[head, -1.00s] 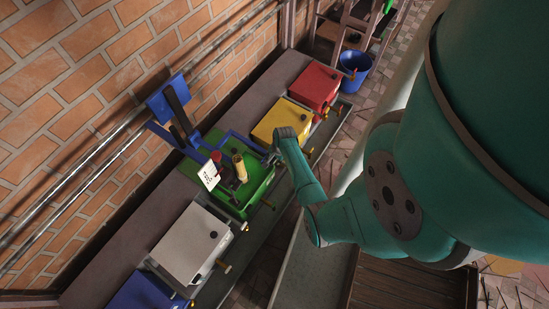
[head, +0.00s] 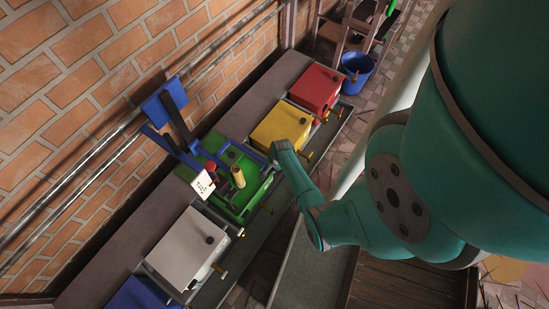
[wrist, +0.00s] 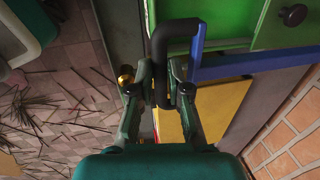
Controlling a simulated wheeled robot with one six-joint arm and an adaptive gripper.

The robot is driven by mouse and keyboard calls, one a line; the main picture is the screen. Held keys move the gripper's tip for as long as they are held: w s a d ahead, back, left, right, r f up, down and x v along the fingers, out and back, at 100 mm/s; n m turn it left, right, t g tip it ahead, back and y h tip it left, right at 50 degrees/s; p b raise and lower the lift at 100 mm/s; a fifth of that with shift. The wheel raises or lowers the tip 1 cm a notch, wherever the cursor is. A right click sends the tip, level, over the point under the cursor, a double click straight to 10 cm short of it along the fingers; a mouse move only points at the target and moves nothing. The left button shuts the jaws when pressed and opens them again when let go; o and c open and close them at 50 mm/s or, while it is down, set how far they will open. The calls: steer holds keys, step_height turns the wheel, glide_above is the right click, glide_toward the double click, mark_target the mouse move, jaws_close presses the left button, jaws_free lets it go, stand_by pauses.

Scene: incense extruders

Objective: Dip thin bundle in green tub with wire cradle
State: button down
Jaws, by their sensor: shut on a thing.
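The green tub (head: 262,192) stands in the row along the wall. A blue frame (head: 160,140), likely the cradle's, reaches over it and also shows in the wrist view (wrist: 245,66). A tan upright roll (head: 238,177), perhaps the bundle, stands at the tub; I cannot tell how deep it sits. A red-topped piece (head: 210,166) and a white card (head: 202,185) are beside it. My gripper (wrist: 163,76) is shut on a black bent handle (wrist: 178,26) next to the blue bar. In the head view my arm hides most of the gripper.
A yellow box (head: 275,128) and a red box (head: 316,88) stand beyond the tub; a white box (head: 187,250) and a blue box (head: 138,294) stand nearer. Pipes (head: 75,170) run along the brick wall. A blue bucket (head: 357,68) stands at the far end.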

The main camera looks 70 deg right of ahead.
steer(key=shift+f, duration=0.15)
steer(key=c, duration=1.1)
jaws_free()
steer(key=shift+c, duration=0.2)
step_height(320, 180, up, 12)
steer(key=s, duration=0.2)
steer(key=shift+s+a+f, duration=0.15)
steer(key=shift+a, duration=0.1)
